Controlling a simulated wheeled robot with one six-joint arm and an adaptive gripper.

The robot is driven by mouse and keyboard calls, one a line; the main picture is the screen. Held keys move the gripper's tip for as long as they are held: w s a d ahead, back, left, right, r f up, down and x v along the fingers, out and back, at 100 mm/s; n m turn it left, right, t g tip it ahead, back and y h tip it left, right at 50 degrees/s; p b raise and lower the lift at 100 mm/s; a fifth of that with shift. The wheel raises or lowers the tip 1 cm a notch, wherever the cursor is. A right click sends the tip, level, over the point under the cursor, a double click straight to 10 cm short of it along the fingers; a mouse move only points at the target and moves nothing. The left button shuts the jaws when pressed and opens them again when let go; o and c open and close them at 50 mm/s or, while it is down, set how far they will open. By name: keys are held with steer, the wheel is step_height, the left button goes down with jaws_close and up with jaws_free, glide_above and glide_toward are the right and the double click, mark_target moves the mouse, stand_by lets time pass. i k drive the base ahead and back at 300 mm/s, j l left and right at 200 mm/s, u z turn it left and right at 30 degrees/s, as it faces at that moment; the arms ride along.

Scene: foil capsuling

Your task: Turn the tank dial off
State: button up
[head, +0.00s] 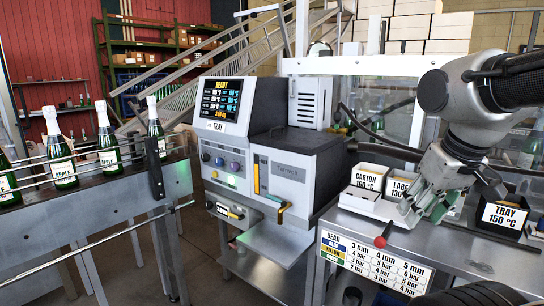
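The grey machine (290,175) stands in the middle, with a lit screen (222,100) reading READY and a small TRAY label (216,125) below it. My gripper (432,208) points down above the right-hand bench, well right of the knobs. It touches no knob. Its fingers are seen at an angle, and their gap is unclear.
Boxes labelled CARTON 160 °C (368,178), LABEL 130 °C (399,186) and TRAY 150 °C (504,214) stand on the bench (470,255). A red-tipped rod (380,242) lies at its front edge. A bottle conveyor (90,200) is at left. A yellow-handled lever (257,178) is on the machine.

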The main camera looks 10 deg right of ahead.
mark_target(205, 158)
steer(key=i+j+z, duration=0.1)
steer(key=i+j+u, duration=0.15)
steer(key=i+j, duration=0.15)
steer(key=j, duration=0.2)
steer(key=i+j+u, duration=0.15)
steer(key=i+j, duration=0.2)
steer(key=j, duration=0.15)
